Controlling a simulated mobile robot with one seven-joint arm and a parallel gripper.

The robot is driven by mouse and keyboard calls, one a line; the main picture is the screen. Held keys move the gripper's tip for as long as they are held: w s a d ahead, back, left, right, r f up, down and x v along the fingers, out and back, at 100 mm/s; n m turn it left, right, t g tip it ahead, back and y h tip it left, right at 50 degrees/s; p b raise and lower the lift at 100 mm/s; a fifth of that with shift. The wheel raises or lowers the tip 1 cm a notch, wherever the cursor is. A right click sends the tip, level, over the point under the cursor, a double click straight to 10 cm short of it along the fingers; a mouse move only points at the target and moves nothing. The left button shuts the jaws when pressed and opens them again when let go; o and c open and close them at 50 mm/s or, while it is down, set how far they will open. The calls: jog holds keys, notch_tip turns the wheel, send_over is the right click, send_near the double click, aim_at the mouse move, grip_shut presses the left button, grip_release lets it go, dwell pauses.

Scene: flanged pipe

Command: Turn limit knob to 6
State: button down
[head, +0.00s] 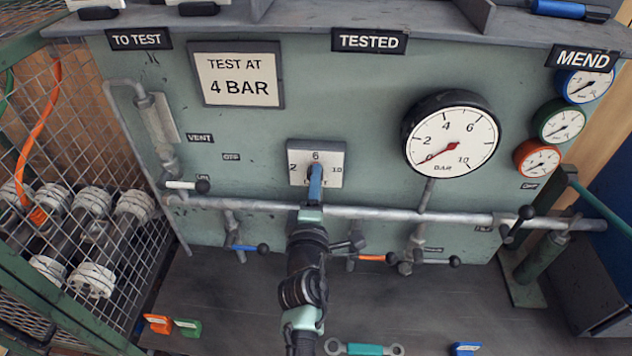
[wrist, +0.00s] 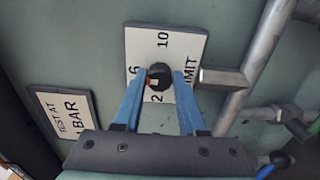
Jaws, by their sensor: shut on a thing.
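The limit knob (wrist: 160,77) is small and black, with a red and pale mark on its left side in the wrist view. It sits on a white plate (head: 298,177) marked 2, 6, 10 and LIMIT, in the middle of the green panel. My gripper (head: 315,170) is at the plate, and its blue fingers stand on both sides of the knob, shut on it. The mark appears to face between 6 and 2 in the wrist view; its exact reading is unclear. In the head view my gripper hides the knob and part of the plate.
A grey pipe (head: 380,212) with valve levers runs across the panel below the plate. A large bar gauge (head: 452,141) is to the right, its red needle at the low end. A TEST AT 4 BAR sign (head: 237,76) is upper left. A wire cage (head: 70,200) stands left.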

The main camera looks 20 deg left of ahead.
jog(key=shift+c, duration=2.3)
grip_release()
jog(key=shift+s, duration=0.1)
jog(key=p+v, duration=0.3)
jog(key=v, duration=0.9)
jog(key=shift+s+p, duration=0.4)
jog(key=shift+d, duration=0.15)
